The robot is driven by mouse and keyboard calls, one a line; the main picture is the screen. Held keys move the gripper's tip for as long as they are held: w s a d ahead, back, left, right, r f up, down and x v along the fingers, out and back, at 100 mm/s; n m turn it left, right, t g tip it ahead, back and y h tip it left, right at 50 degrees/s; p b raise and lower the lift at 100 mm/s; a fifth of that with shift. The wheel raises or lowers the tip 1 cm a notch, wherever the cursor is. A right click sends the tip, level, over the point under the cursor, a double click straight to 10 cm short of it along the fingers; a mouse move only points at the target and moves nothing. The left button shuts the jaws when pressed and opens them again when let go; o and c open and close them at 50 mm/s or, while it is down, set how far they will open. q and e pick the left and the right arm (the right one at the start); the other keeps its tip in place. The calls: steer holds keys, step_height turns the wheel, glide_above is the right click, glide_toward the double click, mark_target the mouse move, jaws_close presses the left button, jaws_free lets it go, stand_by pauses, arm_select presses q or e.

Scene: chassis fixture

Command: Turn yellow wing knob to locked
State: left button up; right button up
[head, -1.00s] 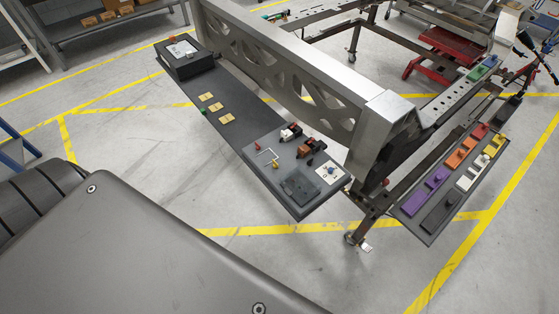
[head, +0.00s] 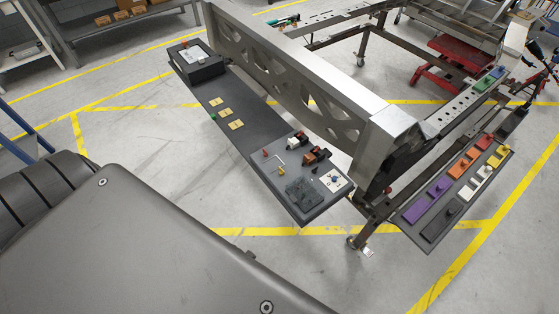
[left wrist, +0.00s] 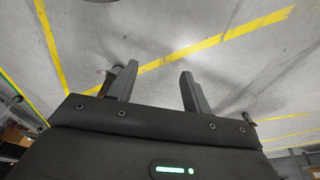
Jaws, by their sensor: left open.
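A small yellow knob-like piece (head: 282,171) stands on the dark panel (head: 262,172) in the head view, below a small red one. A larger yellow piece (head: 497,157) sits on the right-hand tray (head: 427,240). Both are too small to tell which is the wing knob or how it is turned. My left gripper (left wrist: 159,70) is open and empty in the left wrist view, with only floor and yellow lines beyond its fingers. It does not show in the head view. My right gripper is not in view.
The panel also carries a white and black piece (head: 295,142), a brown and black piece (head: 313,157) and a dark box (head: 196,65). The large metal beam (head: 300,75) runs behind it. Bare floor (head: 175,150) lies in front of it.

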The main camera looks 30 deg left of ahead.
arm_select(q)
steer(key=w+d+r+m+t+p, duration=0.1)
steer(key=w+r, duration=0.5)
steer(key=r, duration=0.6)
steer(key=w+d+r+t+h+p, duration=0.1)
steer(key=w+r, duration=0.4)
steer(key=r, duration=0.8)
steer(key=w+d+r+m+t+p, duration=0.1)
steer(key=w+d+r+p, duration=0.2)
steer(key=r, duration=1)
steer(key=shift+w+d+m+t+h+p, duration=0.15)
steer(key=shift+w+p, duration=0.35)
steer(key=shift+w, duration=0.45)
steer(key=shift+w+d+m+t+h+p, duration=0.15)
steer(key=shift+w+p, duration=0.35)
steer(key=shift+w, duration=0.4)
steer(key=w+a+r, duration=0.3)
steer(key=a, duration=0.1)
steer(key=g+y+p, duration=0.1)
steer(key=g, duration=0.1)
glide_toward(281, 170)
steer(key=x, duration=0.8)
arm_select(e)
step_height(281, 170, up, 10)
arm_select(q)
steer(key=c, duration=1)
